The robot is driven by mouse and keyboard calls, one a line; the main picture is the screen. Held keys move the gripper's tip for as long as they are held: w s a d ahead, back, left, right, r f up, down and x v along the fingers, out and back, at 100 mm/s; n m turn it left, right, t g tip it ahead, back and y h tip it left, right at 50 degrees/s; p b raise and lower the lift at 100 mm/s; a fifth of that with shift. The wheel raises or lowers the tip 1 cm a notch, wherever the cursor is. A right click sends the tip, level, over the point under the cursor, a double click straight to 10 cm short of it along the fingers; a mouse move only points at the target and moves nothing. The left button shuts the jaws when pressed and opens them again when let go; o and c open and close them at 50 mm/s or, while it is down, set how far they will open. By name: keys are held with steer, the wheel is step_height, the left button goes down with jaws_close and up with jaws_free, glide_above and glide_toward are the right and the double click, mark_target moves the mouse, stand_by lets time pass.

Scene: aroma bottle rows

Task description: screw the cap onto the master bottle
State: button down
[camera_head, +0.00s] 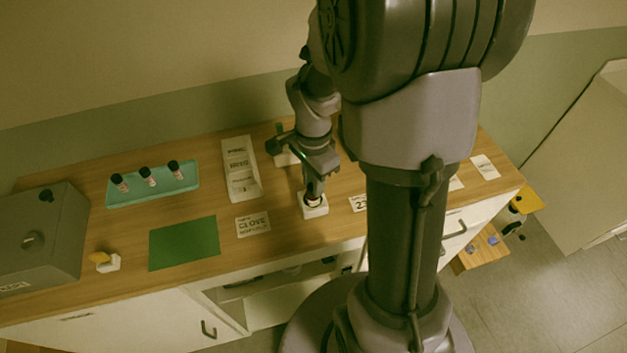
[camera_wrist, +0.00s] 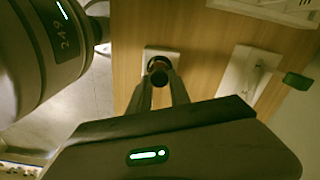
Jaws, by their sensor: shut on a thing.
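My gripper (camera_head: 313,192) points down over a small white holder block (camera_head: 316,211) near the front of the wooden table. In the wrist view, its fingers (camera_wrist: 159,80) are shut on a small dark cap (camera_wrist: 158,77), right at the block (camera_wrist: 149,52). A brownish rim, which looks like the master bottle (camera_wrist: 157,64), shows just beyond the cap, inside the block. The fingers hide most of the bottle. I cannot tell whether the cap sits fully on its neck.
A teal tray (camera_head: 182,186) with 3 dark-capped bottles stands at the back left. A green mat (camera_head: 184,243), a small yellow-topped white block (camera_head: 110,265) and a grey box (camera_head: 62,255) lie left. Printed cards (camera_head: 253,225) lie close by. A white stand with a green part (camera_wrist: 245,72) is beside the fingers.

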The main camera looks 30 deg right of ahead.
stand_by(0.3)
steer(key=c, duration=1.1)
jaws_free()
steer(key=shift+c, duration=0.4)
step_height(320, 180, up, 7)
steer(key=p, duration=0.5)
steer(key=shift+r+p, duration=0.15)
steer(key=shift+p, duration=0.15)
